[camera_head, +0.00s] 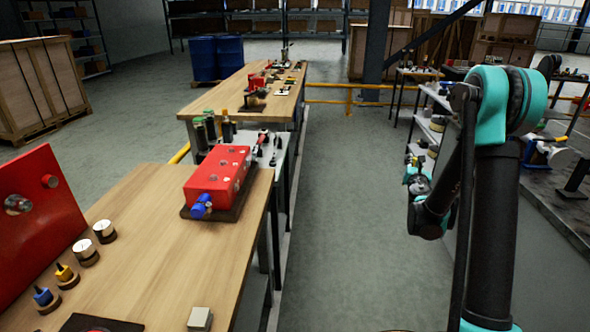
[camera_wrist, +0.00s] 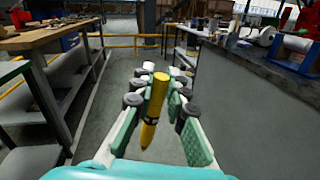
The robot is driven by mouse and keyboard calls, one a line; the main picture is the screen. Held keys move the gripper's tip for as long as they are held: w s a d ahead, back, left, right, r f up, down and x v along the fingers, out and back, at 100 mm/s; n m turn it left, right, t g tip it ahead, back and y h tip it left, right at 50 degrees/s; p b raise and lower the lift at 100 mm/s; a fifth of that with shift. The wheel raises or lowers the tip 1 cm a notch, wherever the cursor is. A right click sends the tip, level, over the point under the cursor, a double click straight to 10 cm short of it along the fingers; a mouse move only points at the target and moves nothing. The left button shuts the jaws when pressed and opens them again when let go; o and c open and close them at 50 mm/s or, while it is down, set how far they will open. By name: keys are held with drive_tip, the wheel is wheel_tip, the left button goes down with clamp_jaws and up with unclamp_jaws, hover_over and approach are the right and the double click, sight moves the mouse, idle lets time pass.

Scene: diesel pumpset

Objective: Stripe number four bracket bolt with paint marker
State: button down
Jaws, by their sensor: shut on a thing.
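My gripper (camera_wrist: 157,115) is shut on a yellow paint marker (camera_wrist: 160,88) with a dark band, held lengthwise between the green finger pads in the wrist view. The marker is clear of any surface, over the aisle floor. I cannot pick out the bracket bolts or a number four in either view.
A wooden bench (camera_head: 150,235) on the left carries a red block (camera_head: 217,175) with a blue fitting and a red panel (camera_head: 38,220). A second bench (camera_head: 225,95) stands behind. Shelves and a cluttered bench line the right. The middle aisle (camera_head: 345,200) is clear; a yellow rail (camera_head: 349,100) crosses behind.

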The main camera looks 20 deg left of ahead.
drive_tip(key=s+a+m+y, duration=0.1)
drive_tip(key=s+a+m, duration=0.25)
drive_tip(key=a, duration=0.95)
drive_tip(key=s+a+m+y, duration=0.15)
drive_tip(key=a+m, duration=0.35)
drive_tip(key=a, duration=0.7)
drive_tip(key=s+a+m+y, duration=0.1)
drive_tip(key=s+a+m, duration=0.4)
drive_tip(key=s+a, duration=0.7)
drive_tip(key=a, duration=0.4)
drive_tip(key=shift+a+f+t, duration=0.15)
drive_tip(key=shift+f+t, duration=0.15)
drive_tip(key=shift+m, duration=0.25)
drive_tip(key=shift+g, duration=0.4)
drive_tip(key=shift+s+a, duration=0.3)
drive_tip(key=shift+a, duration=0.8)
drive_tip(key=shift+s+a, duration=0.25)
drive_tip(key=shift+a, duration=0.8)
drive_tip(key=shift+f, duration=0.15)
